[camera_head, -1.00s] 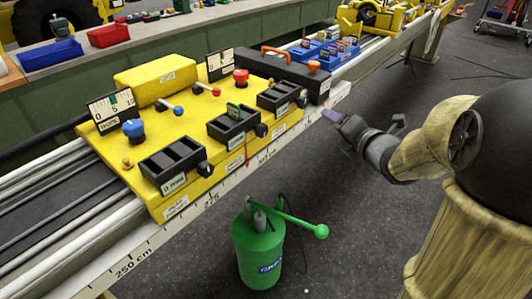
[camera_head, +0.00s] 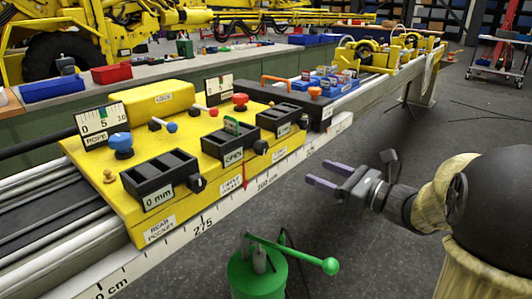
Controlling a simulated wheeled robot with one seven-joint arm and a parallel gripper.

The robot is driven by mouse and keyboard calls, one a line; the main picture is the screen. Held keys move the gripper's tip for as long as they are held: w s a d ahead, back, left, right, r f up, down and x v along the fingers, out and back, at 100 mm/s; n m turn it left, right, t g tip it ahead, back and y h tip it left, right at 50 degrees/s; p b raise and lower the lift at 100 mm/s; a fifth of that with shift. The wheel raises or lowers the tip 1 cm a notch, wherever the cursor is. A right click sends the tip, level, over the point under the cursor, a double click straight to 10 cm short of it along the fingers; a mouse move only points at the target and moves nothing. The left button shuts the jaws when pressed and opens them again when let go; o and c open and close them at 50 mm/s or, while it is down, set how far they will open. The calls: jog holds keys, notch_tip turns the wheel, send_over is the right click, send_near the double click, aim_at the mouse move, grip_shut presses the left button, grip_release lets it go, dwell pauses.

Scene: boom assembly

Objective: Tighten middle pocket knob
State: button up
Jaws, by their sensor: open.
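A yellow box (camera_head: 130,205) on the rail carries three black pockets in a row. The middle pocket (camera_head: 226,143) has a label on its front and a small green piece (camera_head: 232,126) standing in it. Its black knob (camera_head: 261,147) sits at its right front corner. The rear pocket (camera_head: 160,178), marked 0 mm, has a similar knob (camera_head: 197,183). The third pocket (camera_head: 281,120) is farther right. My gripper (camera_head: 330,177) is open and empty, with its two fingers apart and pointing left. It is right of the middle knob, clear of the box.
A scale strip (camera_head: 240,195) runs along the rail's front edge. A green canister with a lever (camera_head: 258,278) stands on the floor below. A black case (camera_head: 312,105) and blue bins (camera_head: 325,85) sit farther along the rail. The floor between my gripper and the rail looks clear.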

aim_at(265, 150)
jog(key=x, duration=1.7)
jog(key=shift+w+a, duration=0.15)
jog(key=shift+c, duration=0.2)
jog(key=c, duration=0.9)
